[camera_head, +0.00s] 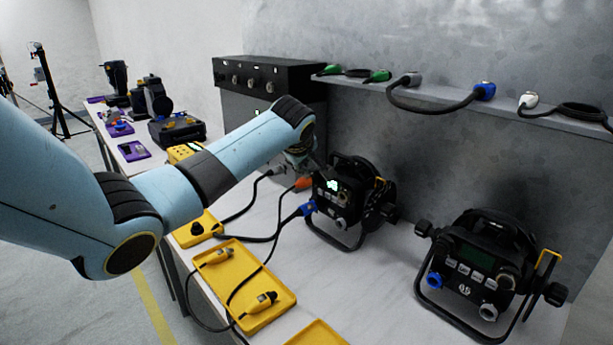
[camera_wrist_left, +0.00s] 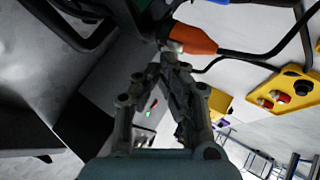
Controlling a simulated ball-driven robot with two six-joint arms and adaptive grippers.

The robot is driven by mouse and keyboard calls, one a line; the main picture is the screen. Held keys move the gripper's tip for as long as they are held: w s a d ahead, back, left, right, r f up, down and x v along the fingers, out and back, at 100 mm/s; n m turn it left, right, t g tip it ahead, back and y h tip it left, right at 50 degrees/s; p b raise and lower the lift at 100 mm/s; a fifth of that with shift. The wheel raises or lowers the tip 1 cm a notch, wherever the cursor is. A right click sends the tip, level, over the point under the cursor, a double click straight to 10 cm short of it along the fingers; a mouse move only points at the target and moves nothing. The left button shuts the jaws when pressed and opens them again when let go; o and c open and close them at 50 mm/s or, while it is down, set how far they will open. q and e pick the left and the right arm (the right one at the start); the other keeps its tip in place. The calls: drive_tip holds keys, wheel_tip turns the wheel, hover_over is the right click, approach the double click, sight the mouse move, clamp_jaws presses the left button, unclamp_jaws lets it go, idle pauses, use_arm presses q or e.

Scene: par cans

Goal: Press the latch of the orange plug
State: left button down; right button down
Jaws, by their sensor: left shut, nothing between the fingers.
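The orange plug (camera_head: 303,183) sits at the left side of the nearer-middle black par can (camera_head: 345,192), beside a blue plug (camera_head: 308,208). In the left wrist view the orange plug (camera_wrist_left: 193,40) has a black cable running off to the right, and its light-coloured front end meets the dark fixture. My left gripper (camera_head: 304,160) is just above the orange plug. In the left wrist view its fingertips (camera_wrist_left: 165,62) are closed together, empty, right beside the plug's front end. I cannot tell whether they touch it. The latch itself is too small to make out. My right gripper is not in view.
A second par can (camera_head: 482,268) stands at right. Yellow trays (camera_head: 270,312) with cable ends lie at the table's front left. A black unit with knobs (camera_head: 262,78) stands behind my left wrist. A shelf (camera_head: 450,112) with connectors runs along the wall.

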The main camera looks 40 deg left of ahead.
sight(304, 176)
use_arm(q)
drive_tip(key=shift+f, duration=0.45)
idle(0.8)
drive_tip(key=shift+r, duration=0.1)
drive_tip(key=shift+r+p, duration=0.7)
drive_tip(key=shift+p, duration=0.2)
wheel_tip(304, 176, up, 5)
drive_tip(key=p, duration=0.5)
idle(0.3)
